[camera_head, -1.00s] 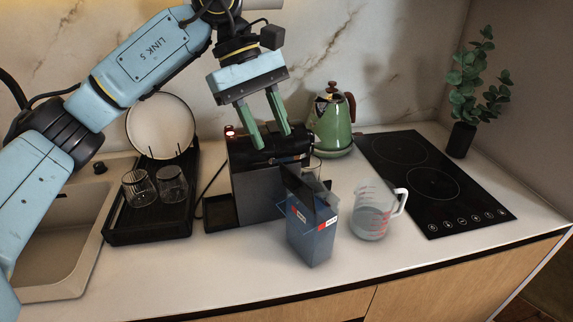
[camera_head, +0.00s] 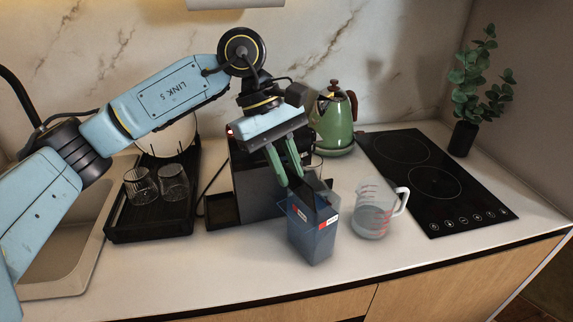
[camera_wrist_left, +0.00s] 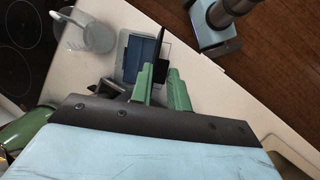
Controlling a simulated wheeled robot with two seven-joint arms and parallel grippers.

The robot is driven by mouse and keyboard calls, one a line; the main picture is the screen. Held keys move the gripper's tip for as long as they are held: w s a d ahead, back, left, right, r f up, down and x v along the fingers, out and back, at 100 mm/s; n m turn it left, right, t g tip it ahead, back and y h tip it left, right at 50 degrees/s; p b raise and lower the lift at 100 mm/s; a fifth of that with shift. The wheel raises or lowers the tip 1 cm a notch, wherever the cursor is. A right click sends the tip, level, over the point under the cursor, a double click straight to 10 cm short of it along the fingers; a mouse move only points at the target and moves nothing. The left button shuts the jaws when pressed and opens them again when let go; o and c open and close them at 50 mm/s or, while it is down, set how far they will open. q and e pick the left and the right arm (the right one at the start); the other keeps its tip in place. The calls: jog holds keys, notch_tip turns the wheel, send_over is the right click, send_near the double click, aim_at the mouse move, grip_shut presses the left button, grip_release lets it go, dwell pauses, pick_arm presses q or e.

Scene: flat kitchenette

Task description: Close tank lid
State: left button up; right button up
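The black coffee machine (camera_head: 252,190) stands at the middle of the counter. A sliver of a clear container, possibly its tank (camera_head: 317,166), shows at its right side. My left gripper (camera_head: 291,181) points down in front of the machine, just above the open top of the blue box.
The open blue box (camera_head: 313,240) stands close before the machine, with a measuring jug (camera_head: 371,212) to its right. A green kettle (camera_head: 332,121) stands behind, the black hob (camera_head: 420,180) is right, and the dish rack (camera_head: 150,222) with glasses is left. The front counter is clear.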

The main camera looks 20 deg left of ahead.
pick_arm(q)
grip_shut()
jog(key=shift+w+d+r+p, duration=0.1)
jog(key=shift+r+p, duration=0.05)
jog(key=shift+p, duration=0.15)
jog(key=shift+w+d+r+g+y+p, duration=0.2)
jog(key=shift+w+d+g+y+p, duration=0.25)
jog(key=shift+g+p, duration=0.45)
jog(key=w+g+y+p, duration=0.1)
jog(key=p, duration=0.1)
jog(key=w+d+n+g+p, duration=0.1)
jog(key=g+y+p, duration=0.1)
jog(key=p, duration=0.1)
jog(key=shift+w+d+f+g+y+p, duration=0.2)
jog(key=shift+w+d+g+y+p, duration=0.1)
jog(key=shift+w+g+y, duration=0.1)
